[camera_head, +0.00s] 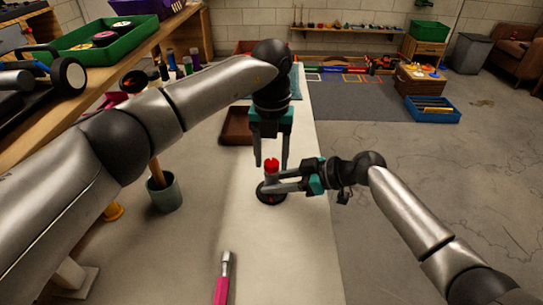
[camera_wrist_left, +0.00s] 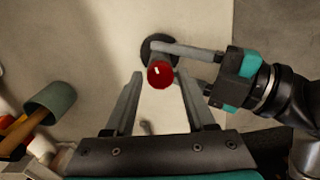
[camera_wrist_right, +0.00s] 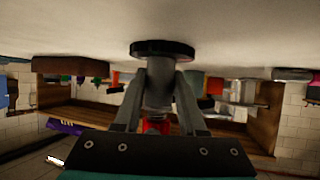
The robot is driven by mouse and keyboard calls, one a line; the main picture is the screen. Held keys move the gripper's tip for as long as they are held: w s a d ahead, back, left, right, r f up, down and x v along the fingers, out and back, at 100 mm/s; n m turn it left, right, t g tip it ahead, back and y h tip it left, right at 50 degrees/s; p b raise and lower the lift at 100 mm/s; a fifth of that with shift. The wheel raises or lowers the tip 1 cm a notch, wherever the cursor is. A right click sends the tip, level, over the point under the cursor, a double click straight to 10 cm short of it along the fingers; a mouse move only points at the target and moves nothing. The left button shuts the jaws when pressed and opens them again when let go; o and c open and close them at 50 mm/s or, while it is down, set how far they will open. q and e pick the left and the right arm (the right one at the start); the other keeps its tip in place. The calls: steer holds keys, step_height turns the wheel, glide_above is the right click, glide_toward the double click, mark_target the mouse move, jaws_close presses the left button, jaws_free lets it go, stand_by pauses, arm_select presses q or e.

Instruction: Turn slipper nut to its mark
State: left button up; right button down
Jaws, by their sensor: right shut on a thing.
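A red knob-like top, probably the slipper nut (camera_head: 272,164), sits on a grey post above a round black base (camera_head: 271,199) on the pale bench. My right gripper (camera_head: 268,188) comes in from the right, shut on the grey post (camera_wrist_right: 158,85) below the red part. My left gripper (camera_wrist_left: 158,75) points down from above, open. In the left wrist view the red top (camera_wrist_left: 160,74) shows between its fingertips, with gaps on both sides. I cannot tell how far below the fingertips it is. No mark is legible.
A magenta-handled tool (camera_head: 222,280) lies on the near bench. A brown tray (camera_head: 236,127) lies behind my left gripper. A grey-green cup (camera_head: 164,192) with a wooden handle in it stands at left. The bench right in front of the black base is clear.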

arm_select(q)
jaws_close()
steer(key=shift+m, duration=0.3)
steer(key=m, duration=0.9)
steer(key=shift+m, duration=0.3)
steer(key=m, duration=0.4)
steer(key=shift+m, duration=0.3)
steer(key=m, duration=0.4)
steer(key=shift+m, duration=0.4)
